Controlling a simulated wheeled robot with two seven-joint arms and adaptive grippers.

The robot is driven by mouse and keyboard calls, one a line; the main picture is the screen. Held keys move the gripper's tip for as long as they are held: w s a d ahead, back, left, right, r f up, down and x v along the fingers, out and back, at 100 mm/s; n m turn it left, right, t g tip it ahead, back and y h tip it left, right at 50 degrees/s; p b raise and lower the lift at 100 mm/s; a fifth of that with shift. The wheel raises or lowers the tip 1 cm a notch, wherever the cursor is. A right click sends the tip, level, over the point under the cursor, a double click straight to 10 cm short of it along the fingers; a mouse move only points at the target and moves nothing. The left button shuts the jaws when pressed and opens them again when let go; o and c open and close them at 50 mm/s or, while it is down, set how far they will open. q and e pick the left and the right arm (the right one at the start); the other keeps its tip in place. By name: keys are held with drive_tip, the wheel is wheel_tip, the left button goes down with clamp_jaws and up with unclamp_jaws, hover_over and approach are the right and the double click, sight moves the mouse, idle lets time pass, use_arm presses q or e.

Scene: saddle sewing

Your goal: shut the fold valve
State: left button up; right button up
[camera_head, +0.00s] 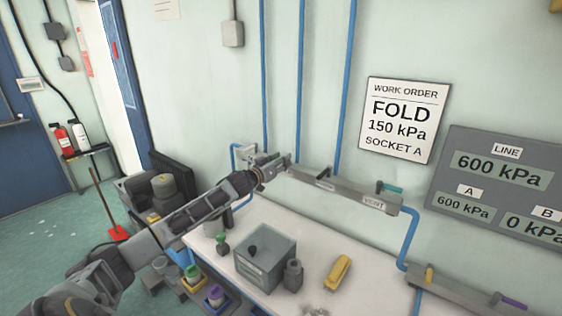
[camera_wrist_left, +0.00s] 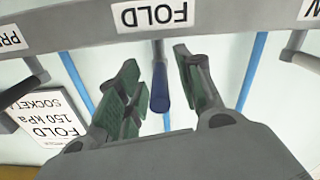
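The fold valve's dark blue lever handle (camera_wrist_left: 159,88) shows in the left wrist view, just below the FOLD label (camera_wrist_left: 154,15) on the grey manifold bar. My left gripper (camera_wrist_left: 156,66) is open, with one green-padded finger on each side of the handle; I see gaps on both sides. In the head view my left gripper (camera_head: 272,170) is at the left part of the wall manifold (camera_head: 345,192) and hides the fold valve handle. The work order sign (camera_head: 401,119) reads FOLD, 150 kPa, socket A. My right gripper is not in view.
A teal-handled valve (camera_head: 390,187) sits by the VENT label. A gauge board (camera_head: 500,182) shows LINE 600 kPa and A 600 kPa. A grey box (camera_head: 265,264) and a yellow tool (camera_head: 338,272) are on the white bench (camera_head: 325,245). Blue pipes (camera_head: 300,80) run up the wall.

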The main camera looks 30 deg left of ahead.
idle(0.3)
use_arm(q)
clamp_jaws()
